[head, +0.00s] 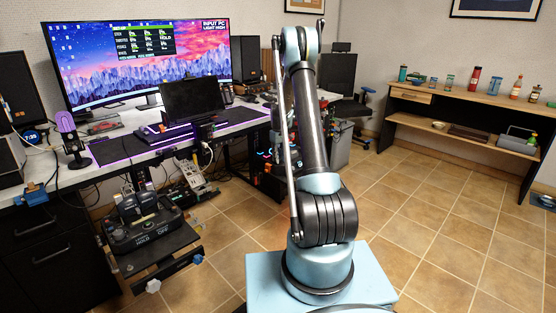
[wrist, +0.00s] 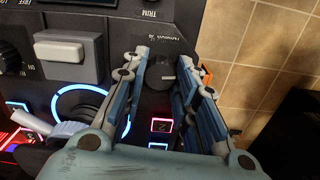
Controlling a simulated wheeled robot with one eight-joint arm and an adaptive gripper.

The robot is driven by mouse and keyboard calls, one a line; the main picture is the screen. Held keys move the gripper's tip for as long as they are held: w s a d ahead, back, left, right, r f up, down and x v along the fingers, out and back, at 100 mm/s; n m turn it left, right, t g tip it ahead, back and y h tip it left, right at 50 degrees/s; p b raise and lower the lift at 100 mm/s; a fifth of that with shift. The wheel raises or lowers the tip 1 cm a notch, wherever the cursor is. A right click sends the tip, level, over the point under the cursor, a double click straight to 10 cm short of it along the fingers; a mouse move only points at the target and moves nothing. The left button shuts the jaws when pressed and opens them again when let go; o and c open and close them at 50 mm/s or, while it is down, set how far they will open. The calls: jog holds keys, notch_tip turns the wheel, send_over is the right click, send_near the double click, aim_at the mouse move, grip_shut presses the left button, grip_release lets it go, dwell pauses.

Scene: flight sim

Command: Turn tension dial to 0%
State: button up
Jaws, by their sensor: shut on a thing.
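The tension dial (wrist: 162,73) shows in the wrist view as a small dark round knob on a dark panel, with small white lettering above it that I cannot read clearly. My gripper (wrist: 163,68) reaches over the panel with one finger on each side of the knob and is shut on it. The lower part of the knob lies between the fingers. I cannot tell from the picture where the dial's pointer stands. In the head view my gripper and the dial cannot be made out; only my upright arm shows.
In the wrist view a grey rocker switch (wrist: 68,53), a blue-lit ring (wrist: 82,103) and a red-lit button (wrist: 160,126) lie near my fingers. Tiled floor (wrist: 265,60) is to the right. In the head view a desk (head: 120,148) stands left and a shelf (head: 470,105) right.

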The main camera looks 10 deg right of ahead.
aim_at(279, 158)
jog(key=shift+a, duration=0.1)
dwell(0.5)
jog(key=o, duration=1)
jog(key=shift+o, duration=0.2)
jog(key=shift+r, duration=0.15)
notch_tip(279, 158, up, 12)
